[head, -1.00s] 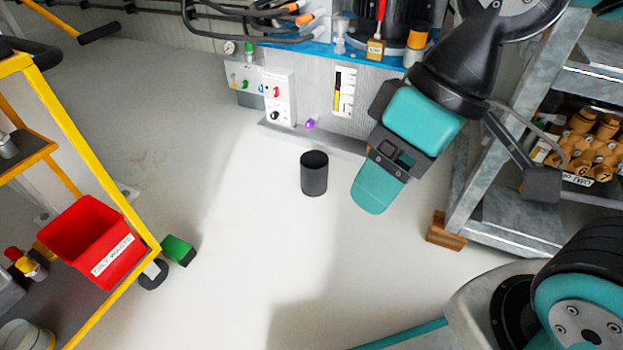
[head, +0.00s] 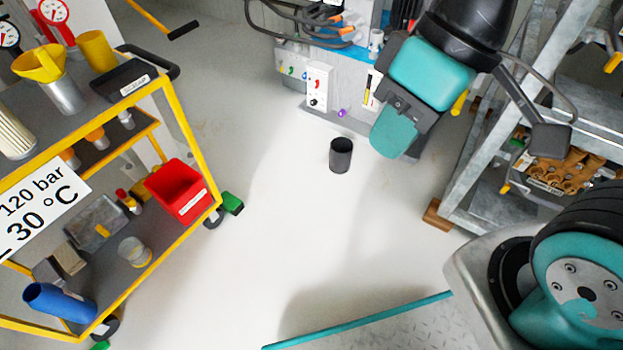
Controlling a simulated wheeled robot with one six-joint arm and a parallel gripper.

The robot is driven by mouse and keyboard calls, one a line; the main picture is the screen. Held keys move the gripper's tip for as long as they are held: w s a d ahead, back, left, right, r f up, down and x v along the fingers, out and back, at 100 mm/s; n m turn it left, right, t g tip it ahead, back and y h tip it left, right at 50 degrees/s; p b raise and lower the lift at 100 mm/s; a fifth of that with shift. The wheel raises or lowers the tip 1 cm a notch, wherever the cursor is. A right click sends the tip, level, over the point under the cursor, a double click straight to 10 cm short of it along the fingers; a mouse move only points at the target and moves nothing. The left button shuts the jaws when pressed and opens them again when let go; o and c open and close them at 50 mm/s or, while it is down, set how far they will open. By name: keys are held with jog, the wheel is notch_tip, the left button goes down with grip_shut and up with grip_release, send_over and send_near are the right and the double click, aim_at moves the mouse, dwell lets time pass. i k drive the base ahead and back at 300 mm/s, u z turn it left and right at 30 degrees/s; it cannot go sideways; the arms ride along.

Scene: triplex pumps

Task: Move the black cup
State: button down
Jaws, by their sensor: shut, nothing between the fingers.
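The black cup (head: 341,156) stands upright on the pale floor in the middle of the head view, its open top facing up. My gripper (head: 394,136) is to the right of the cup and a little higher in the picture, apart from it. It is shut and holds nothing. Its teal tip points down, and the camera and housing hide part of the fingers.
A yellow-framed cart (head: 186,130) stands at the left, carrying a red bin (head: 178,192), funnel and bottles. A control panel (head: 318,85) is behind the cup. A metal rack (head: 480,170) with a wooden block (head: 437,214) stands at right. The floor in front is clear.

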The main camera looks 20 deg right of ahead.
aim_at(341, 150)
jog(key=u, duration=0.4)
jog(key=k, duration=1)
jog(key=u, duration=1.15)
jog(key=i, duration=1.4)
jog(key=z, duration=0.8)
jog(key=i, duration=0.65)
jog(key=z, duration=0.65)
